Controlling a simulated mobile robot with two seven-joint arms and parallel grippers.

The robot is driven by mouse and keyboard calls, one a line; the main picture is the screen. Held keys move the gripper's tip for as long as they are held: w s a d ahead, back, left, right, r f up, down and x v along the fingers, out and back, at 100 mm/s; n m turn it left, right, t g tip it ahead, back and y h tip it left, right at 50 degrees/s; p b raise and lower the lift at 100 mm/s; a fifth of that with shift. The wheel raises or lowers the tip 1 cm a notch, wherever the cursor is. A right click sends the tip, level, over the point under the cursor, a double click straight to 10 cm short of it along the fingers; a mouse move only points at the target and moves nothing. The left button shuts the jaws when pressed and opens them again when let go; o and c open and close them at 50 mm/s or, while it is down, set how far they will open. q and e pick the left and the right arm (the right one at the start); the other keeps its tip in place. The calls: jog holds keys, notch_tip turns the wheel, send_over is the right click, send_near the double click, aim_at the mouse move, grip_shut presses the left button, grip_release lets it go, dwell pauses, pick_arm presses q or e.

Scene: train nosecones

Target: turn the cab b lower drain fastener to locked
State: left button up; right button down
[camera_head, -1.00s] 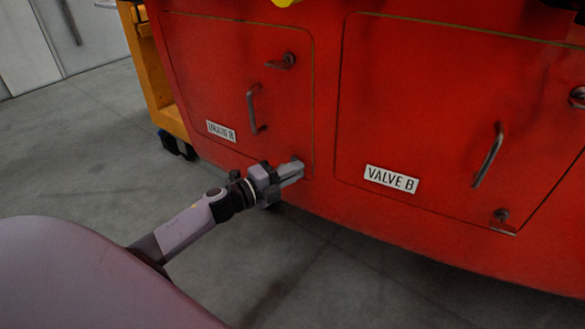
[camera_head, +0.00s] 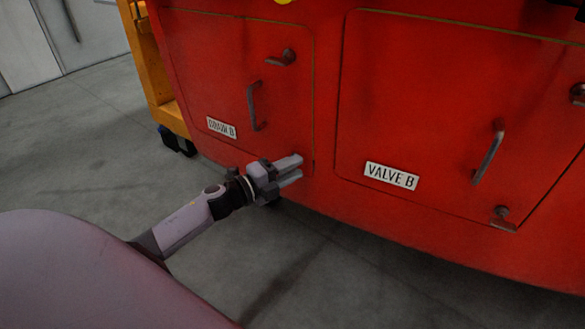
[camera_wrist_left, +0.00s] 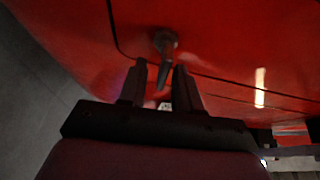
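The lower drain fastener (camera_wrist_left: 165,42) shows in the left wrist view as a dark round boss with a small lever on the red panel. Its lever points down the picture, slightly tilted, toward the gap between my fingers. My left gripper (camera_head: 301,168) is at the lower right corner of the DRAIN B door (camera_head: 215,85) and hides this fastener in the head view. The gripper's two fingers also show in the left wrist view (camera_wrist_left: 160,68), apart, one on each side of the lever. I cannot tell whether they touch it. My right gripper is not in view.
The drain door has a handle (camera_head: 252,106) and an upper fastener (camera_head: 288,57). To the right is the VALVE B door (camera_head: 440,100) with its handle (camera_head: 488,153) and lower fastener (camera_head: 502,214). A yellow frame (camera_head: 160,85) stands at left. The grey floor (camera_head: 75,150) there is clear.

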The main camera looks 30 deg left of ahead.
pick_arm(q)
jog(key=v, duration=0.6)
jog(key=shift+s+p, duration=0.35)
jog(key=shift+s, duration=0.05)
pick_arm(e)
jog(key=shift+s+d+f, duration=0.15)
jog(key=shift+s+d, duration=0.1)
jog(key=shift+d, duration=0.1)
pick_arm(q)
jog(key=shift+a, duration=0.1)
